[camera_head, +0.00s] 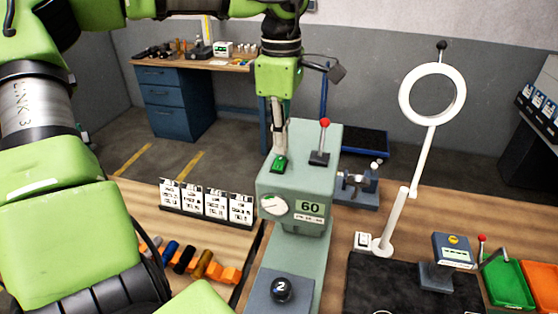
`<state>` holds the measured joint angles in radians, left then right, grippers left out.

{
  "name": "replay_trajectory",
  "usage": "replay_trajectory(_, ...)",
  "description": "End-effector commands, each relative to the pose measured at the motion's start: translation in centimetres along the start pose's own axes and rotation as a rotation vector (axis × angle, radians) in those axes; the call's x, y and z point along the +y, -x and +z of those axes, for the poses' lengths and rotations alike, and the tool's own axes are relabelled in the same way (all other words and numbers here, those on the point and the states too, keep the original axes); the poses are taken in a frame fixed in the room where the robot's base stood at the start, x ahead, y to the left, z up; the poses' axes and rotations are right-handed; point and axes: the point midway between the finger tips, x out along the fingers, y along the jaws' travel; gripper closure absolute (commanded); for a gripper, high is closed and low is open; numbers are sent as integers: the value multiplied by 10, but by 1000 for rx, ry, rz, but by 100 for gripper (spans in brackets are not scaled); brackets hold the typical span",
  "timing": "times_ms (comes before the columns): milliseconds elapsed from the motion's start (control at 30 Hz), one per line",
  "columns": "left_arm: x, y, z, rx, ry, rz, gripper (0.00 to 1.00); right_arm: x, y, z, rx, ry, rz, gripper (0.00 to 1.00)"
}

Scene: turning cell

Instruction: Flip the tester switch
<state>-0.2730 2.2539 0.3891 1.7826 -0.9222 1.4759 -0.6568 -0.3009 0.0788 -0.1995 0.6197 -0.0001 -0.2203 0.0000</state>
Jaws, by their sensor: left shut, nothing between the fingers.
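The tester (266,183) is a grey-green machine with a display reading 60 and a round white dial on its front. On its top left is a small green switch-like part (280,163). On its top right a lever with a red ball (324,123) rises from a black base. My left gripper (279,153) points down, shut and empty, with its fingertips at the green part. I cannot tell whether they touch it. The fingers partly hide that spot. My right gripper is not in view.
A ring magnifier (431,95) on a white stand rises to the right of the tester. A row of labelled cards (205,204) stands to its left. A black ball marked 2 (282,290) sits on the base in front. A green tray (507,284) is at the far right.

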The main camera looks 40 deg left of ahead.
Motion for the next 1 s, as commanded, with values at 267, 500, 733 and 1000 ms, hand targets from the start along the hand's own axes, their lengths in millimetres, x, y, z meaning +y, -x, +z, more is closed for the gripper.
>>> replay_trajectory(267, 0, -5, 0, 0, 0, 0, 100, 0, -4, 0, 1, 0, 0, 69)
replay_trajectory(500, 0, -8, 0, 0, 0, 0, 100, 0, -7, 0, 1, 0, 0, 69)
replay_trajectory(733, 0, -12, 0, 0, 0, 0, 100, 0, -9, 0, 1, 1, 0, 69)
replay_trajectory(1000, 0, -16, 0, 0, 0, 0, 100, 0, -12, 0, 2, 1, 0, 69)
